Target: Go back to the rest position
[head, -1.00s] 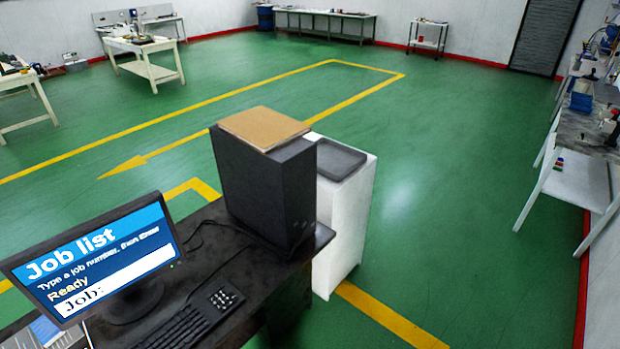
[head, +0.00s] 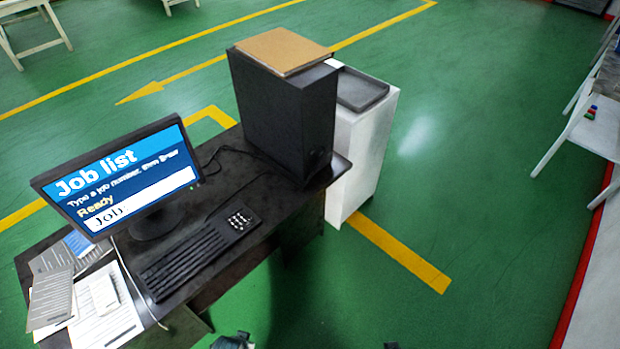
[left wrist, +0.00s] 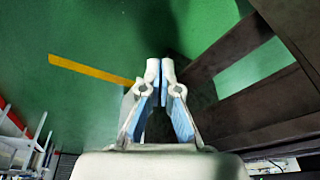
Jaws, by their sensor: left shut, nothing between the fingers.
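My left gripper (left wrist: 160,70) shows in the left wrist view with its two pale fingertips together and nothing between them. It is over the green floor, beside dark desk framing. In the head view, only small dark parts show at the bottom edge, and I cannot tell what they are. My right gripper is not recognisable in any view.
A dark desk (head: 245,190) holds a monitor (head: 125,180), a keyboard (head: 185,260), papers (head: 105,315) and a black computer case (head: 285,120). A white cabinet (head: 360,150) stands beside it. Green floor (head: 470,170) is clear to the right.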

